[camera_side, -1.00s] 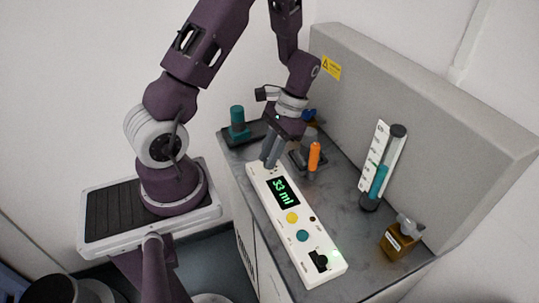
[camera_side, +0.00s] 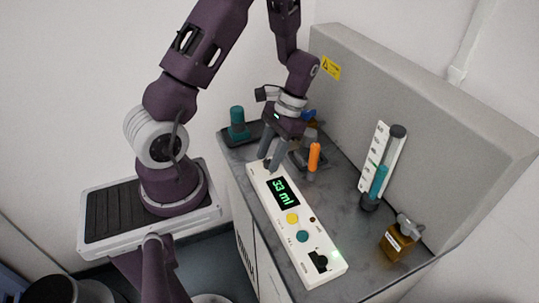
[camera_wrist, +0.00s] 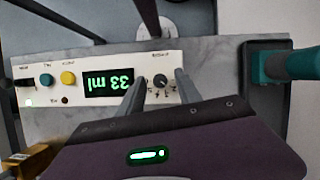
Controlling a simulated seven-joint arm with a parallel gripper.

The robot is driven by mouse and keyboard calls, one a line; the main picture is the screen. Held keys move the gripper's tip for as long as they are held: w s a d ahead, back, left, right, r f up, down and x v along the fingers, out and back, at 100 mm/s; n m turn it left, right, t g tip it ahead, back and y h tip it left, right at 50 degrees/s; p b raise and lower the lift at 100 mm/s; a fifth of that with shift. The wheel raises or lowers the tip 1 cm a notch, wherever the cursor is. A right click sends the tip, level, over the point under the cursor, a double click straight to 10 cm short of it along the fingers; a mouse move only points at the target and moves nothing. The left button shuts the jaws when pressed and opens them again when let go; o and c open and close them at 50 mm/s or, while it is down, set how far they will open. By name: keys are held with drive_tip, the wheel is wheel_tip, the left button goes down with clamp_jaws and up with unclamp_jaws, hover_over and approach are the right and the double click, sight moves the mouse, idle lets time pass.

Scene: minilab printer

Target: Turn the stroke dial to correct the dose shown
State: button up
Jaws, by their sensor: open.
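The white control panel (camera_side: 309,246) lies along the bench's left edge. Its display (camera_side: 283,193) reads "33 ml" in green. The stroke dial (camera_wrist: 160,81) is a small dark knob beside the display in the wrist view, where the panel appears upside down. My gripper (camera_wrist: 159,76) is open, one finger on each side of the dial, with nothing held between them. Whether the fingers touch the dial is unclear. In the side view my gripper (camera_side: 268,163) is low over the panel's far end and largely hides the dial.
A yellow button (camera_side: 292,218) and a teal button (camera_side: 303,236) sit along the panel. A cylinder of teal liquid (camera_side: 378,181), an amber bottle (camera_side: 397,243) and an orange-topped item (camera_side: 314,157) stand to the right. A teal item (camera_side: 237,118) stands at the back left.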

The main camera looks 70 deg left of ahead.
drive_tip(key=v, duration=0.6)
drive_tip(key=shift+w, duration=0.1)
drive_tip(key=shift+w+r, duration=0.1)
drive_tip(key=shift+r, duration=0.35)
drive_tip(key=s+d+r+t, duration=0.1)
drive_tip(key=d+r+t, duration=0.1)
drive_tip(key=d+r, duration=0.3)
drive_tip(key=s+d+r+t, duration=0.1)
drive_tip(key=d+r+t, duration=0.1)
drive_tip(key=r, duration=0.5)
drive_tip(key=s+d+r+m+t, duration=0.1)
drive_tip(key=s+d+r+t, duration=0.4)
drive_tip(key=s, duration=0.4)
drive_tip(key=shift+s+d+r+m+t+y, duration=0.3)
drive_tip(key=shift+d+r+m+t, duration=0.15)
drive_tip(key=shift+d, duration=0.25)
drive_tip(key=shift+o, duration=0.5)
